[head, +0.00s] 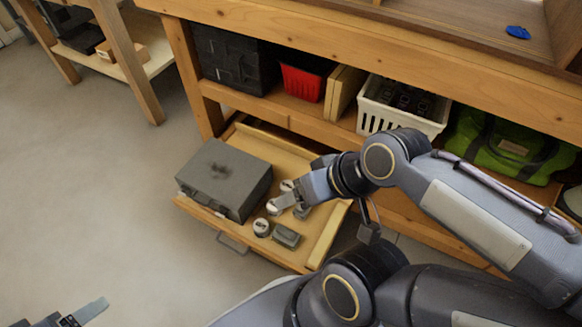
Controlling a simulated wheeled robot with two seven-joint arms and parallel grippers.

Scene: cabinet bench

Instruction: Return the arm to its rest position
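My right arm comes in from the right and reaches over the open wooden drawer (326,241) under the bench. Its gripper (290,205) is above the drawer, near small round white-topped items. Its fingers look apart, and I see nothing held between them; what lies right behind them is partly hidden. My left gripper (84,314) shows only in part at the bottom left, over bare floor. It is away from the drawer, and its finger opening is not clear.
The drawer holds a grey case (225,178), a round white-topped item (261,227) and a small grey box (286,236). The shelf above holds a black crate (232,60), red bin (302,82), white basket (400,105) and green bag (510,145). The floor at left is clear.

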